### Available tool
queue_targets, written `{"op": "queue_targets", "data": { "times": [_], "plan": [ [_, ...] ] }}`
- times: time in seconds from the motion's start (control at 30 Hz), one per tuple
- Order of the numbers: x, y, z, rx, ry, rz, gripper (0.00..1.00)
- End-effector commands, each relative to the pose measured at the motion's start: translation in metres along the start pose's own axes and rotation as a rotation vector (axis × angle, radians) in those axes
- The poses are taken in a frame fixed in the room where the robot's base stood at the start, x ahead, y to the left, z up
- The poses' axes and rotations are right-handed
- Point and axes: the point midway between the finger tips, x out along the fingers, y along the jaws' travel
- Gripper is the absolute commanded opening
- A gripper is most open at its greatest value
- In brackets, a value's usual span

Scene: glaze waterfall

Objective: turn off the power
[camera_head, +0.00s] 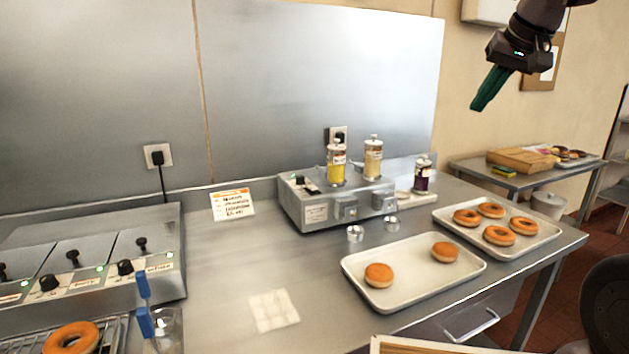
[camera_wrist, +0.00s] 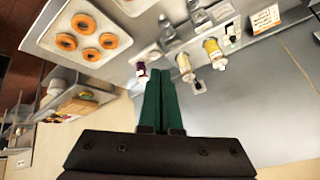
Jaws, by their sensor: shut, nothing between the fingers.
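A control unit (camera_head: 150,238) stands at the left of the steel counter with black knobs, upright levers and several green lights along its front. A dispenser machine (camera_head: 300,217) stands mid-counter, with a black switch-like part (camera_head: 302,182) on its top left. Two wall sockets hold black plugs, one at the left (camera_head: 158,156) and one behind the dispenser (camera_head: 338,135). My gripper (camera_head: 478,104) is up at the top right, far from all of these. Its green fingers, also in the wrist view (camera_wrist: 165,78), are shut with nothing between them.
Yellow bottles (camera_head: 337,165) stand on the dispenser, with a dark jar (camera_head: 422,177) to the right. Trays of doughnuts (camera_head: 415,296) (camera_head: 545,238) fill the counter's right side. A glass (camera_head: 168,330) stands front left. Space above the counter is free.

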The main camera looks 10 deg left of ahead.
Motion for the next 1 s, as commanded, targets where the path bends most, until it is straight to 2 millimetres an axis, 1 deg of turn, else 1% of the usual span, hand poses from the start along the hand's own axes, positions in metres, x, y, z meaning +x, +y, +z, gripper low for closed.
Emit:
{"op": "queue_targets", "data": {
  "times": [0.03,0.17,0.2,0.27,0.3,0.37,0.4,0.47,0.5,0.6,0.7,0.83,0.9,1.0],
  "plan": [
    [0.016,-0.015,-0.010,-0.041,-0.013,-0.007,0.00],
    [0.054,-0.054,-0.031,-0.141,-0.024,-0.023,0.00],
    [0.066,-0.067,-0.036,-0.173,-0.027,-0.029,0.00],
    [0.085,-0.087,-0.042,-0.219,-0.031,-0.037,0.00],
    [0.099,-0.102,-0.045,-0.252,-0.032,-0.044,0.00],
    [0.119,-0.124,-0.048,-0.302,-0.035,-0.053,0.00],
    [0.133,-0.139,-0.048,-0.335,-0.037,-0.059,0.00],
    [0.154,-0.163,-0.046,-0.386,-0.039,-0.071,0.00],
    [0.169,-0.179,-0.043,-0.418,-0.040,-0.078,0.00],
    [0.201,-0.216,-0.034,-0.496,-0.040,-0.096,0.00],
    [0.228,-0.247,-0.022,-0.559,-0.040,-0.112,0.00],
    [0.251,-0.275,-0.009,-0.617,-0.037,-0.128,0.00],
    [0.258,-0.283,-0.004,-0.635,-0.036,-0.132,0.00],
    [0.264,-0.290,-0.001,-0.649,-0.035,-0.136,0.00]
  ]
}}
